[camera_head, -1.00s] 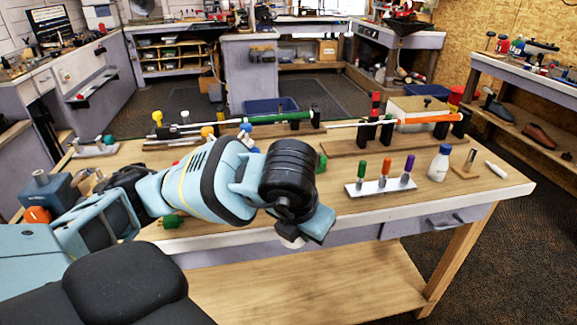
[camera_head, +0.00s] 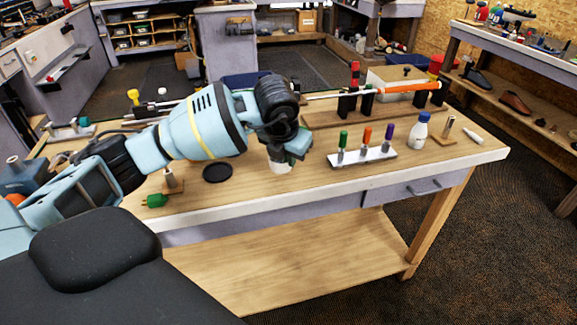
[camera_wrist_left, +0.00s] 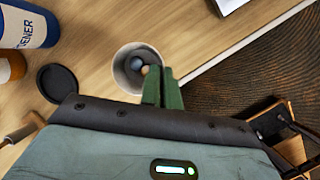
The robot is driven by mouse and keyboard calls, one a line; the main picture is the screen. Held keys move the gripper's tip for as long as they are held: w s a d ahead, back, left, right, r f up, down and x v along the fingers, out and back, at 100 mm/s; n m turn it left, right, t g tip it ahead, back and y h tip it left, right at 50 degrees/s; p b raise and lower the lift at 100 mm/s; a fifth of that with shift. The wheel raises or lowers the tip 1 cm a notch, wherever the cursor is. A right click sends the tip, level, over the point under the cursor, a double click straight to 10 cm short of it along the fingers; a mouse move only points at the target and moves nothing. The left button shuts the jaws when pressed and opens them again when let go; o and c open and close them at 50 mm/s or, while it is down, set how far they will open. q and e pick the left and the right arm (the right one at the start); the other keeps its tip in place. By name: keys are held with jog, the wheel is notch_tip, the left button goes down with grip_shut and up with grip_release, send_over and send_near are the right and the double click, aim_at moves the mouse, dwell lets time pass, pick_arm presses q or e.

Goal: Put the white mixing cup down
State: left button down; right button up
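The white mixing cup (camera_head: 280,166) shows below my left gripper (camera_head: 290,150), over the tabletop near its front edge. In the left wrist view the cup (camera_wrist_left: 121,72) is seen from above, open side up, with a bluish and an orange-tan rounded shape inside. The green fingers of my left gripper (camera_wrist_left: 162,88) are close together at the cup's right rim, with its wall seemingly between them. Whether the cup's base touches the table is hard to tell. My right gripper is not in view.
A dark round disc (camera_head: 217,172) lies left of the cup on the workbench (camera_head: 330,190). A white rack (camera_head: 362,157) with green, orange and purple tools stands to the right, beside a white bottle (camera_head: 419,130). A clubs' shaft lies across black holders behind.

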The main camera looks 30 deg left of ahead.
aim_at(289, 168)
pick_arm(q)
jog(key=shift+w+a, duration=0.1)
jog(key=shift+w, duration=0.1)
jog(key=shift+w+a+f, duration=0.15)
jog(key=shift+f, duration=1.6)
jog(key=shift+f, duration=0.15)
jog(key=c, duration=1.6)
grip_release()
jog(key=shift+c, duration=0.2)
jog(key=p+v, duration=0.1)
jog(key=v, duration=1.1)
